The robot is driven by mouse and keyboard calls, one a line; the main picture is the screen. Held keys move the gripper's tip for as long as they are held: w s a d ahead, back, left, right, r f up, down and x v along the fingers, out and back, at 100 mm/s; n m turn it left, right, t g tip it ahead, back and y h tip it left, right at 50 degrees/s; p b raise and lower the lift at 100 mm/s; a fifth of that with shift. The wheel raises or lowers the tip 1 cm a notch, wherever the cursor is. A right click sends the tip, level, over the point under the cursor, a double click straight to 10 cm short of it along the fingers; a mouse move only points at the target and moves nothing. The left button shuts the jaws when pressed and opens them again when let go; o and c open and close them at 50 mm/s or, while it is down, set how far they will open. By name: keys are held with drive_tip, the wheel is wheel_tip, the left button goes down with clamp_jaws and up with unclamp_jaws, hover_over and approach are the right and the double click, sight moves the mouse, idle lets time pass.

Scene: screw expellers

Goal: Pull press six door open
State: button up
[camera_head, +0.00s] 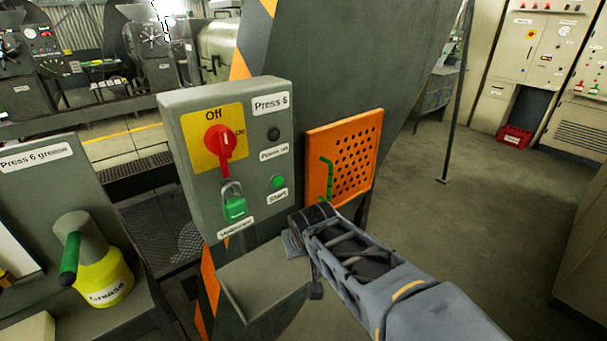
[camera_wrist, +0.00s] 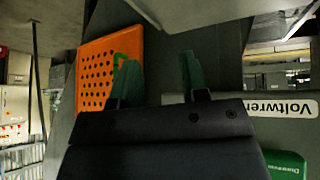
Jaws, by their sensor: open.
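The press six door is an orange perforated panel (camera_head: 357,158) on the side of the dark grey press, to the right of the Press 6 control box. It looks closed. Its green handle (camera_head: 328,178) runs down its left edge. My gripper (camera_head: 302,222) is just below and left of the handle. In the wrist view my gripper (camera_wrist: 158,70) is open, with nothing seen between its two dark green fingers. There the door (camera_wrist: 96,82) is at left, and the handle (camera_wrist: 118,72) shows partly behind the left finger. I cannot tell whether they touch.
The Press 6 control box (camera_head: 228,150) stands close left of my gripper, with a red switch (camera_head: 217,138) at Off and a green padlock (camera_head: 234,205). A yellow grease can (camera_head: 103,275) is at lower left. Open floor (camera_head: 470,230) lies to the right, past a thin pole (camera_head: 457,95).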

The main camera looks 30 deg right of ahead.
drive_tip(key=w+d+n+t+y+b, duration=0.1)
drive_tip(key=w+d+t+b, duration=0.15)
drive_tip(key=d+t, duration=0.55)
drive_tip(key=w+d+t+b, duration=0.2)
drive_tip(key=w+d+t, duration=0.2)
drive_tip(key=d, duration=0.8)
drive_tip(key=shift+y, duration=0.3)
drive_tip(key=w, duration=0.4)
drive_tip(key=w+p, duration=0.1)
drive_tip(key=w, duration=0.8)
drive_tip(key=shift+w+d+r, duration=0.2)
drive_tip(key=shift+w+r, duration=0.15)
clamp_jaws()
drive_tip(key=shift+d, duration=0.1)
